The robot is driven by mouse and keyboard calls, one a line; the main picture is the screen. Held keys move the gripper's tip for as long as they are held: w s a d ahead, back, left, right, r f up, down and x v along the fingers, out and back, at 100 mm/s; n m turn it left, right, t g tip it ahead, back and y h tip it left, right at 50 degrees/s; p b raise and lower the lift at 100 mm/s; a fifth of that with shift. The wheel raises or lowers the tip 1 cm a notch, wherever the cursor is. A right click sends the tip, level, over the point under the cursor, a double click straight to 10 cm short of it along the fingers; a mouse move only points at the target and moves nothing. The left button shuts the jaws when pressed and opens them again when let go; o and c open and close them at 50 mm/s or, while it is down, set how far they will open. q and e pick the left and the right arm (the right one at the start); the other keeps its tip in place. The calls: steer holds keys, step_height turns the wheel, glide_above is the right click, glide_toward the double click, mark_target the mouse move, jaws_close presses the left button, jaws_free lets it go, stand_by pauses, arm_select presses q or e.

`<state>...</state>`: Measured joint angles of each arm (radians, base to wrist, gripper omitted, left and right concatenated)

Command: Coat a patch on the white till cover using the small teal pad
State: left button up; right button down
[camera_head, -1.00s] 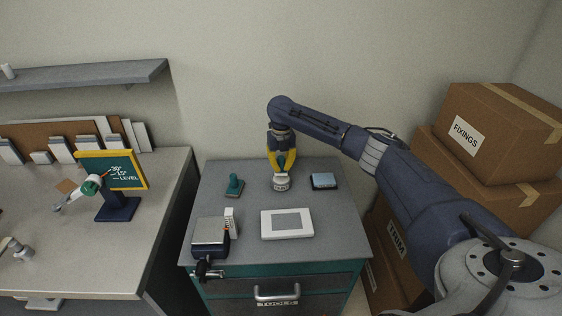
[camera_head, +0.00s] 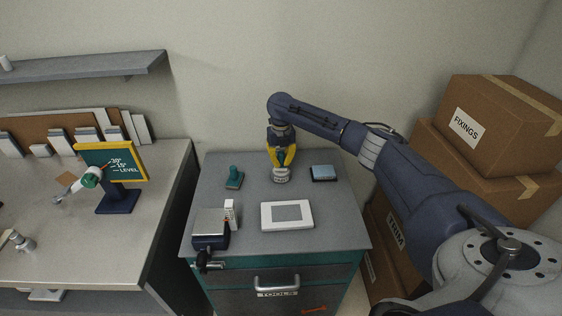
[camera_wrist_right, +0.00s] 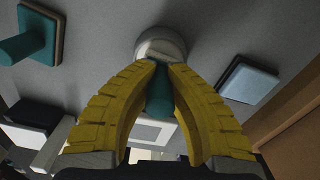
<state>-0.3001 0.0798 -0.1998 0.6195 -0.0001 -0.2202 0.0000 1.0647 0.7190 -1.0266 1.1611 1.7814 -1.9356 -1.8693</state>
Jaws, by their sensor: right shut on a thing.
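A small round pad with a whitish base (camera_head: 281,176) and a teal handle stands on the grey cabinet top, towards the back. My right gripper (camera_head: 282,165) points down over it, its yellow fingers shut on the teal handle (camera_wrist_right: 159,92). The round base (camera_wrist_right: 161,42) shows past the fingertips in the right wrist view. Whether the base still touches the top is hard to tell. The white till cover (camera_head: 307,221), a flat white frame with a grey panel (camera_head: 287,213), lies in front of the held pad. My left gripper is not in view.
A teal-handled block (camera_head: 235,177) stands left of the pad; a blue pad in a dark tray (camera_head: 323,173) lies to its right. A metal-topped box (camera_head: 210,224) sits front left. Cartons (camera_head: 500,125) stand at right. The top between pad and cover is clear.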

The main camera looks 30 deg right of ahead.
mark_target(281, 153)
steer(key=shift+f, duration=0.6)
stand_by(1.6)
steer(key=shift+r, duration=3.55)
